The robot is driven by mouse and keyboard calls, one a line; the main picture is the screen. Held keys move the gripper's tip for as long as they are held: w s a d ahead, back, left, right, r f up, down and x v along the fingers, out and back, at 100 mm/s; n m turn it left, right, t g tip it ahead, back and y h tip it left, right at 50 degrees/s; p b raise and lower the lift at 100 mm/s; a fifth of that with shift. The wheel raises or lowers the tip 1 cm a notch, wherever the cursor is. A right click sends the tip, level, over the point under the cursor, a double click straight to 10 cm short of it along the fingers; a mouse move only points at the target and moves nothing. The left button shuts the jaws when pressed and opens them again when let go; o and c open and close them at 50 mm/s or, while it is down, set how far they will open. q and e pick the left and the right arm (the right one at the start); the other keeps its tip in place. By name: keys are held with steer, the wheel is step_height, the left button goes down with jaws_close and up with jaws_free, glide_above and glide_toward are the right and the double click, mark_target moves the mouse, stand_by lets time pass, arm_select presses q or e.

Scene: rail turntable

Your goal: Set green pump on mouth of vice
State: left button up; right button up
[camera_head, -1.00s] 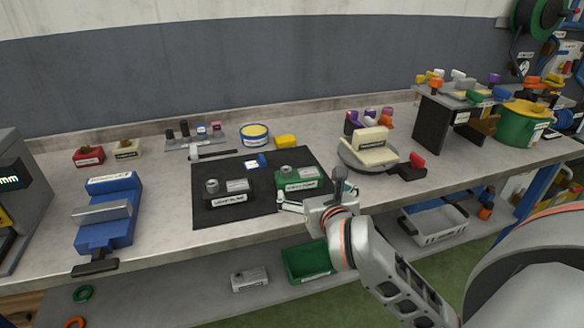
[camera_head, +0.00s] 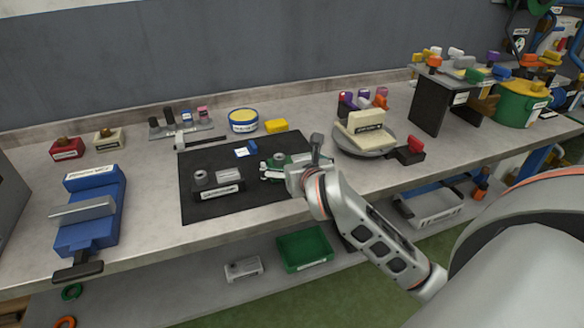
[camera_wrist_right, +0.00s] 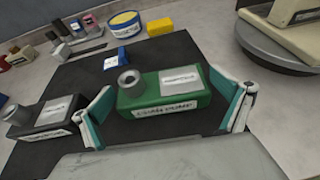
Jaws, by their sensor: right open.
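The green pump (camera_wrist_right: 160,92) sits on the black mat (camera_head: 200,216), with a grey ring and a grey plate on top. It lies between the two spread fingers of my right gripper (camera_wrist_right: 166,118), apart from both. In the head view the pump (camera_head: 281,158) is mostly hidden behind my right gripper (camera_head: 284,172), which is open and empty. The blue vice (camera_head: 92,222) stands at the left of the bench, with a grey jaw bar and a black handle at the front. My left gripper is not in view.
A black pump (camera_head: 217,186) stands left of the green one on the mat. A small blue block (camera_head: 246,152) lies behind. A turntable (camera_head: 364,145) with a cream block is at right. Bare bench lies between mat and vice.

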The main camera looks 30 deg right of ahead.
steer(key=shift+w, duration=0.2)
steer(key=c, duration=1)
steer(key=shift+d, duration=0.1)
steer(key=c, duration=0.5)
steer(key=shift+o, duration=0.2)
steer(key=shift+r, duration=0.1)
